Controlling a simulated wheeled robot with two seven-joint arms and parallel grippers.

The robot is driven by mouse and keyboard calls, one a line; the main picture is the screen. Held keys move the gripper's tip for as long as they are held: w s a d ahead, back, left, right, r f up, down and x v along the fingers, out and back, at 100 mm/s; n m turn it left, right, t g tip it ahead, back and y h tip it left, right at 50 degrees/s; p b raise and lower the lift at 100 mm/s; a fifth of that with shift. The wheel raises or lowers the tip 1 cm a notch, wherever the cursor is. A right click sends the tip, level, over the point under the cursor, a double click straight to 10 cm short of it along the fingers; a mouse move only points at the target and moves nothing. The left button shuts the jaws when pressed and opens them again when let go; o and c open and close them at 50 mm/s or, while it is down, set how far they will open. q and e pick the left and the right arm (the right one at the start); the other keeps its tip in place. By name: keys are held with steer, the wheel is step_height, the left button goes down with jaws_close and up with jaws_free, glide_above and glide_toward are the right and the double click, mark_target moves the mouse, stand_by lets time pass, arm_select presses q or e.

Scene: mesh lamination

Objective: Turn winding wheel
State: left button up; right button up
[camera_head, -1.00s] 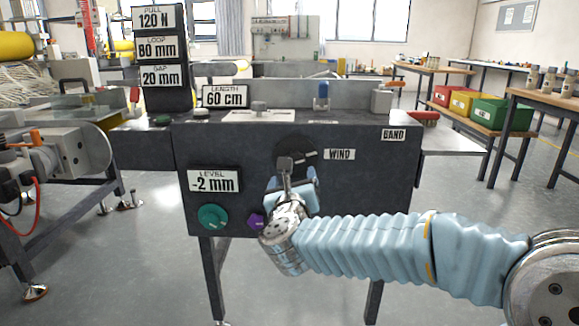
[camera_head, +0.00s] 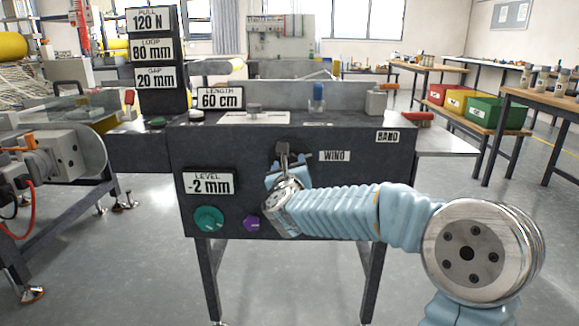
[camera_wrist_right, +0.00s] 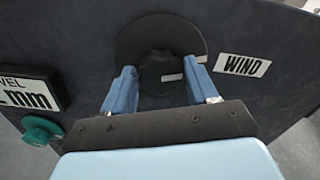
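The winding wheel (camera_wrist_right: 138,38) is a dark round disc with a dark hub (camera_wrist_right: 158,70) on the machine's front panel, beside the WIND label (camera_wrist_right: 242,65). In the right wrist view, my right gripper (camera_wrist_right: 163,84) has its two blue fingers spread apart at the lower part of the wheel, one on each side of the hub. I see no clear contact. In the head view, my right gripper (camera_head: 287,168) is at the panel just left of the WIND label (camera_head: 334,156) and hides most of the wheel. My left gripper is not in view.
The panel has a teal knob (camera_head: 209,219), a purple knob (camera_head: 252,223) and a level display (camera_head: 210,184) reading -2 mm. A blue-topped part (camera_head: 318,98) and a red handle (camera_head: 418,115) are on top.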

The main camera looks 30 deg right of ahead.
steer(key=c, duration=0.6)
steer(key=shift+n, duration=0.4)
steer(key=n+b, duration=0.1)
steer(key=n, duration=0.8)
steer(key=shift+a+f, duration=0.1)
steer(key=shift+a, duration=0.05)
steer(key=shift+f+n+p, duration=0.15)
steer(key=shift+n+p, duration=0.2)
steer(key=shift+n, duration=1.95)
steer(key=o, duration=1)
